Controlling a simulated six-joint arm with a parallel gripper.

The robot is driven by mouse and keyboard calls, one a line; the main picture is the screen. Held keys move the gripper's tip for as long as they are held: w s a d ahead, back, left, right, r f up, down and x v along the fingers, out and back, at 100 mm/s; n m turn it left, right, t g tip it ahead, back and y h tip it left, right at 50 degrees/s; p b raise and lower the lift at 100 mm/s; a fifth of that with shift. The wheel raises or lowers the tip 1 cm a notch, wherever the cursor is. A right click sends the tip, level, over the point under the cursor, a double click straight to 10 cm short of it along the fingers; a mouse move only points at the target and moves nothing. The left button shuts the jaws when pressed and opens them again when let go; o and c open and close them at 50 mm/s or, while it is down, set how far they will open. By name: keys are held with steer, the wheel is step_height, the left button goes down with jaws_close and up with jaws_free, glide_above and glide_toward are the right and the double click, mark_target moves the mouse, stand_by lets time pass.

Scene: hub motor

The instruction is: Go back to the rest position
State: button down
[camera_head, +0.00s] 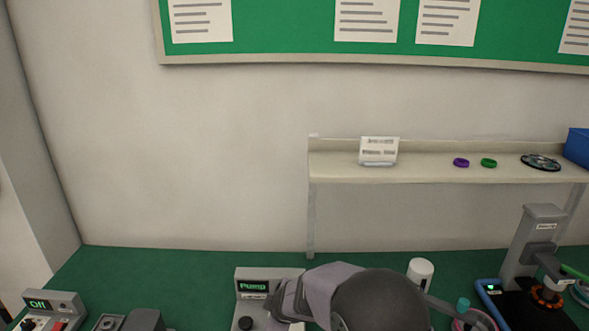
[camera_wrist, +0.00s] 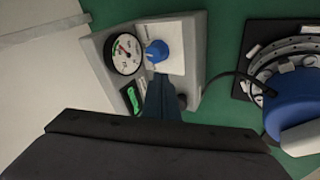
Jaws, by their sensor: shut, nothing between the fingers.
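My gripper (camera_wrist: 160,82) is shut and empty. In the wrist view its closed dark fingers reach up from the dark gripper body over a grey pump box (camera_wrist: 102,55). The fingertips are just below a blue knob (camera_wrist: 157,50) on that box; I cannot tell whether they touch anything. In the head view my gripper (camera_head: 277,303) is at the right side of the pump box (camera_head: 251,272), whose display reads "Pump". My arm's dark links hide the bench to its right.
A round gauge (camera_wrist: 125,53) is on the pump box. A blue-topped device (camera_wrist: 295,105) stands to its right. In the head view a shelf (camera_head: 420,174) is behind the green bench (camera_head: 150,270). A grey stand (camera_head: 528,235) and a white cylinder (camera_head: 420,273) are at right.

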steer(key=s+d+f+m+g+h, duration=0.1)
steer(key=s+d, duration=0.3)
steer(key=s, duration=0.4)
steer(key=s+d+f+m+g+h, duration=0.1)
steer(key=s+d+f+m+g, duration=0.1)
steer(key=s+d+m+g, duration=0.2)
steer(key=s+d+f+m+g+h, duration=0.1)
steer(key=s+d+m+g+h, duration=0.1)
steer(key=s+d, duration=0.4)
steer(key=shift+s+d+f+m+g, duration=0.15)
steer(key=shift+s+m, duration=0.1)
steer(key=shift+s, duration=0.7)
steer(key=shift+s+m+g, duration=0.1)
steer(key=shift+s+m, duration=0.1)
steer(key=shift+s, duration=0.7)
steer(key=shift+s+d+f+m+g, duration=0.15)
steer(key=shift+s+m, duration=0.1)
steer(key=shift+s, duration=0.7)
steer(key=s+d+r+m+g+y, duration=0.1)
steer(key=s+r+m, duration=0.25)
steer(key=s, duration=0.35)
steer(key=w+d+r+m+t+y, duration=0.1)
steer(key=w+d+r+m, duration=0.1)
steer(key=d+r+m, duration=0.1)
steer(key=shift+w+d+r+t, duration=0.15)
steer(key=shift+w+d+t, duration=0.25)
steer(key=shift+d, duration=0.35)
